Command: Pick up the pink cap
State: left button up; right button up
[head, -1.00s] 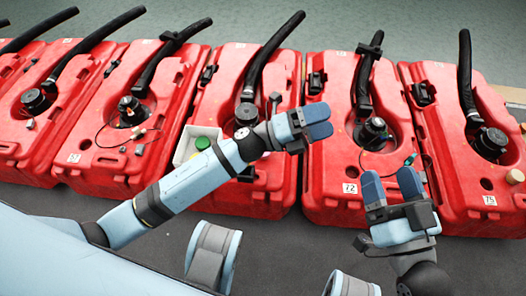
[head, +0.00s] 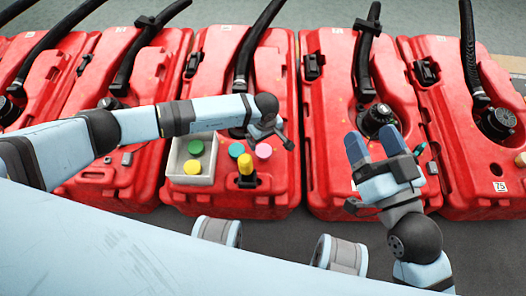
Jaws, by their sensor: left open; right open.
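The pink cap (head: 263,151) lies on top of the middle red tank (head: 275,185), to the right of a blue cap (head: 236,150). My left gripper (head: 268,131) is just above and behind the pink cap in the picture; its fingers are hard to make out and I see nothing held in it. My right gripper (head: 374,143) is open and empty, over the tank to the right, its two blue fingers apart.
A pale tray (head: 176,160) left of the pink cap holds a green cap (head: 196,147) and a yellow cap (head: 192,167). A yellow piece (head: 246,167) stands on a dark fitting in front of the pink cap. Black hoses (head: 365,60) rise behind.

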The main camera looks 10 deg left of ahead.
aim_at(263, 149)
pick_arm(q)
notch_tip(263, 149, down, 4)
jog(key=shift+f+b, duration=0.2)
jog(key=shift+b, duration=0.35)
jog(key=f+b, duration=0.1)
jog(key=f, duration=0.2)
jog(key=f+b, duration=0.1)
jog(key=f, duration=0.1)
jog(key=shift+a+b, duration=0.25)
jog(key=shift+b, duration=0.05)
pick_arm(e)
notch_tip(263, 149, down, 6)
jog(key=g, duration=0.2)
jog(key=shift+a+n, duration=0.25)
jog(key=shift+n, duration=0.05)
pick_arm(q)
jog(key=c, duration=1)
pick_arm(e)
jog(key=shift+f, duration=0.1)
